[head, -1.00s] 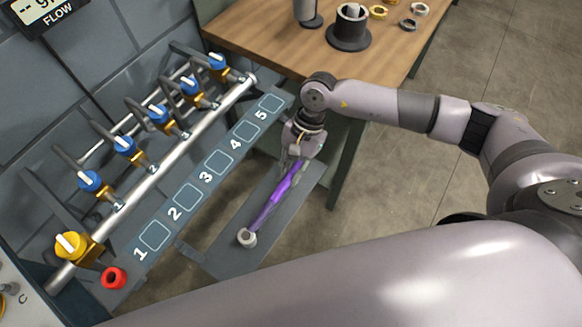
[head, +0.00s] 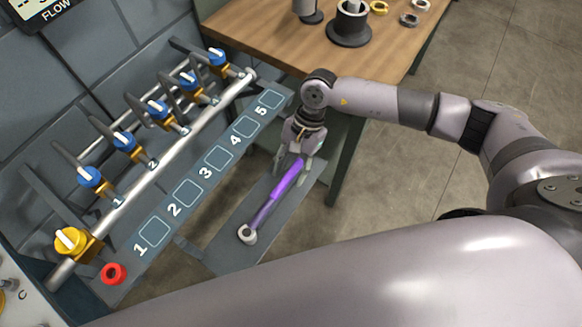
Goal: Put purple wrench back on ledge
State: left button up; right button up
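The purple wrench (head: 277,196) lies lengthwise on the lower grey ledge (head: 222,240), with its pale ring end (head: 247,234) toward the near end. My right gripper (head: 294,167) is at the wrench's far end. Its fingers are spread, one on each side of the purple handle, and look apart from it. The far tip of the wrench is partly hidden by the gripper. My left gripper is not in view.
A shelf with squares numbered 1 to 5 (head: 218,160) runs beside the ledge, below a pipe with several blue-handled valves and a yellow one (head: 72,243). A red ring (head: 113,273) sits at its near end. A wooden table (head: 270,38) holding parts stands behind.

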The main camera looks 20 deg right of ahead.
jog(key=v, duration=1.2)
dwell(2.2)
